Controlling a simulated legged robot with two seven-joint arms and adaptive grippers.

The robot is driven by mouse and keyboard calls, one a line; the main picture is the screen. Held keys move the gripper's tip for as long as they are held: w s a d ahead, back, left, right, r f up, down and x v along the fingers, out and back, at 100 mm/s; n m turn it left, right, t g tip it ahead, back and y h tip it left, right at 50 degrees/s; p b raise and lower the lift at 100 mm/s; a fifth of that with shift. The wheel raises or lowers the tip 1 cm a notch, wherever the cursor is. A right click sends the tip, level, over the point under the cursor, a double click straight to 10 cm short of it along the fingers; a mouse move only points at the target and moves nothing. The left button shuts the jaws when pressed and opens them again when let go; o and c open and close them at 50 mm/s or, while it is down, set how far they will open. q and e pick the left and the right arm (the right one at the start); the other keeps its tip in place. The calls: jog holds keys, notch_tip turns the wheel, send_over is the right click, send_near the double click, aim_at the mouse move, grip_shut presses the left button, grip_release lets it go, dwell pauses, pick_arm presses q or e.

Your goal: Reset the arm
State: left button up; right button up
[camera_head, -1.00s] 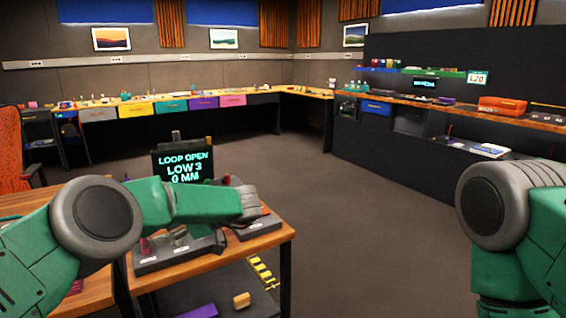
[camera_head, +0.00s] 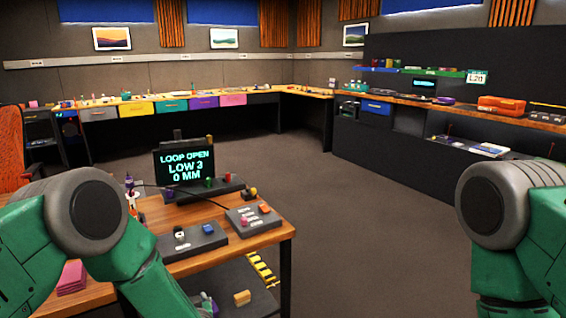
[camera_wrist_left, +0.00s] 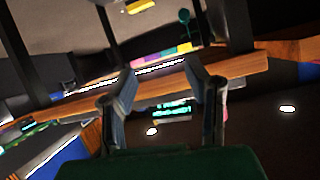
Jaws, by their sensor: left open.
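My left arm (camera_head: 130,250) comes in from the left in the head view, its forearm pointing down in front of the wooden table (camera_head: 262,240). Its gripper cannot be made out there. In the left wrist view my left gripper (camera_wrist_left: 160,78) shows two dark fingers spread apart with nothing between them. A wooden edge and blurred lit text lie beyond the fingers, apart from them. My right arm (camera_head: 510,225) shows at the right edge of the head view, bent downward; its gripper is out of frame.
On the table stand a screen (camera_head: 184,164) reading "LOOP OPEN LOW 3 0 MM", a dark panel (camera_head: 205,243) and a second panel (camera_head: 238,217) with coloured parts. A yellow block (camera_head: 242,298) lies on the lower shelf. The floor (camera_head: 370,230) right of the table is clear.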

pick_arm(q)
jog(key=s+f+m+g+h, duration=0.35)
jog(key=s+f, duration=0.35)
jog(key=s, duration=0.5)
jog(key=s+a+g+h, duration=0.1)
jog(key=s+g, duration=0.3)
jog(key=s, duration=1)
jog(key=s+a+g+h, duration=0.1)
jog(key=s+a+g, duration=0.3)
jog(key=s, duration=1)
jog(key=shift+s+f+m, duration=0.2)
jog(key=shift+f+m, duration=0.15)
jog(key=shift+m, duration=0.1)
